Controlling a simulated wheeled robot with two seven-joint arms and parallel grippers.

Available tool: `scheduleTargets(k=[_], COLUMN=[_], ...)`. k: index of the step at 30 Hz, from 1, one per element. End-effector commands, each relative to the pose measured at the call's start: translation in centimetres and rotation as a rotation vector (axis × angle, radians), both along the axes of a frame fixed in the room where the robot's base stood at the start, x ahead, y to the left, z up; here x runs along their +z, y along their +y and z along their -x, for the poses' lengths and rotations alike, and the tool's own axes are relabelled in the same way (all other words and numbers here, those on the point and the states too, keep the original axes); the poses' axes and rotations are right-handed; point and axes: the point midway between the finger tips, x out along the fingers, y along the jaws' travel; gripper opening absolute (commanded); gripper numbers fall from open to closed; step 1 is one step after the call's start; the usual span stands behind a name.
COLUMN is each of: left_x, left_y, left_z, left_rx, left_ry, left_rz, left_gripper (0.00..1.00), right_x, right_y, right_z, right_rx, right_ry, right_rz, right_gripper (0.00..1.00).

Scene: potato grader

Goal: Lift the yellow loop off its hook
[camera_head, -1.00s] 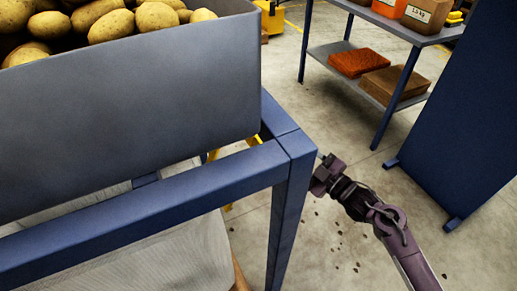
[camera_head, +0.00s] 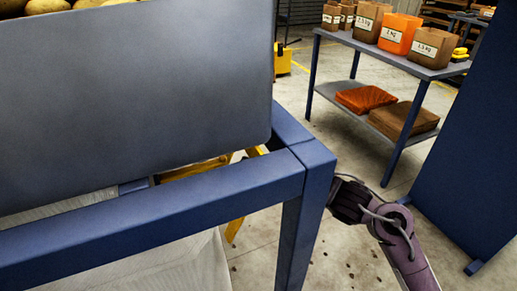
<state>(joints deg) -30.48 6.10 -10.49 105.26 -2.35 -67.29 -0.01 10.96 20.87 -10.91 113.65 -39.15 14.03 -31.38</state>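I cannot make out a yellow loop or its hook in this view. Yellow bars (camera_head: 234,230) show behind and below the blue frame (camera_head: 150,215), but I cannot tell what they belong to. My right gripper (camera_head: 343,198) is at the right side of the frame's corner post. Its dark body shows beside the post, and its fingertips are not clear, so I cannot see whether it is open or shut. My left gripper is out of view.
A grey hopper wall (camera_head: 130,95) with potatoes (camera_head: 45,6) above it fills the upper left. A blue panel (camera_head: 465,150) stands on the right. A shelf table (camera_head: 430,70) with labelled bags stands behind. Concrete floor with scattered dark bits lies between.

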Motion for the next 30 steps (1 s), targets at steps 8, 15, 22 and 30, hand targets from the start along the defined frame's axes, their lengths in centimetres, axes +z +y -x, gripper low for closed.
scheduleTargets(k=[8,15,22,30], left_x=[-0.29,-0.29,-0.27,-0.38], left_y=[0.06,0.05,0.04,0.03], left_z=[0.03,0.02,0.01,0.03], left_rx=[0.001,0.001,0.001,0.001], left_ry=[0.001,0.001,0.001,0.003], left_rz=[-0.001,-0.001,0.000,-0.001], left_gripper=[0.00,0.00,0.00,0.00], right_x=[0.17,0.17,0.15,-0.04], right_y=[0.56,0.53,0.52,0.40], right_z=[-0.23,-0.25,-0.24,-0.30], right_rx=[0.000,0.000,0.000,0.000], right_ry=[0.001,0.001,0.001,0.005], right_rz=[0.000,0.000,0.000,-0.007], right_gripper=[0.46,0.25,0.00,0.00])
